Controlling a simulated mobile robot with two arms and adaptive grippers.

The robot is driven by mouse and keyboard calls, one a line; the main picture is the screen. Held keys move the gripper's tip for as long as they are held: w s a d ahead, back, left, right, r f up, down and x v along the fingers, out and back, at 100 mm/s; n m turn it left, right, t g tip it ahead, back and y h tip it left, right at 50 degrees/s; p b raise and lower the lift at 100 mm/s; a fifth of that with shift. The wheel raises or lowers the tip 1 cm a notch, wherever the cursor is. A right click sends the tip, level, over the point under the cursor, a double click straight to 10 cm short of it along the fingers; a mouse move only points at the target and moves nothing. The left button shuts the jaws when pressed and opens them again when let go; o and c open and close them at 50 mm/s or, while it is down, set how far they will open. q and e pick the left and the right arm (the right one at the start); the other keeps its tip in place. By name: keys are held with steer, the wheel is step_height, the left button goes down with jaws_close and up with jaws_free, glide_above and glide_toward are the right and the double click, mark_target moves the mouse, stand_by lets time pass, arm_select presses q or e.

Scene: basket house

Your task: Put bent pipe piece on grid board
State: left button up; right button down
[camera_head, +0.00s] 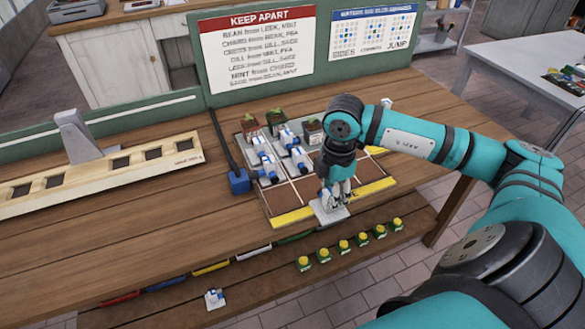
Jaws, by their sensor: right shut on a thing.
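The grid board (282,203) lies on the wooden table, with brown cells, pale lines and yellow strips. My right gripper (336,198) points down over the board's near edge. It is shut on a small white piece (331,213) with a flat base, which I take to be the bent pipe piece; the fingers hide much of it. I cannot tell whether it touches the board. Blue and white pipe pieces (266,166) stand on the left cells of the board. My left gripper is out of view.
Potted plants (250,127) stand at the board's back. A blue block (239,182) with a cable sits left of it. A long slotted rack (100,180) lies at left. Several yellow-topped green items (343,246) and another white-blue piece (214,298) sit on the lower front shelf.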

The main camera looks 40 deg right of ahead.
steer(key=w+a+p, duration=0.1)
steer(key=w, duration=0.3)
steer(key=w+a+p, duration=0.1)
steer(key=w+a, duration=0.1)
steer(key=w, duration=0.2)
steer(key=w+a+f+p, duration=0.1)
steer(key=w, duration=0.4)
steer(key=shift+a, duration=0.3)
steer(key=shift+w+a+f, duration=0.1)
steer(key=shift+w+f, duration=0.05)
step_height(320, 180, down, 3)
steer(key=shift+r+p, duration=0.1)
steer(key=shift+p, duration=0.45)
steer(key=shift+f, duration=0.35)
steer(key=shift+f, duration=0.1)
steer(key=c, duration=1)
jaws_free()
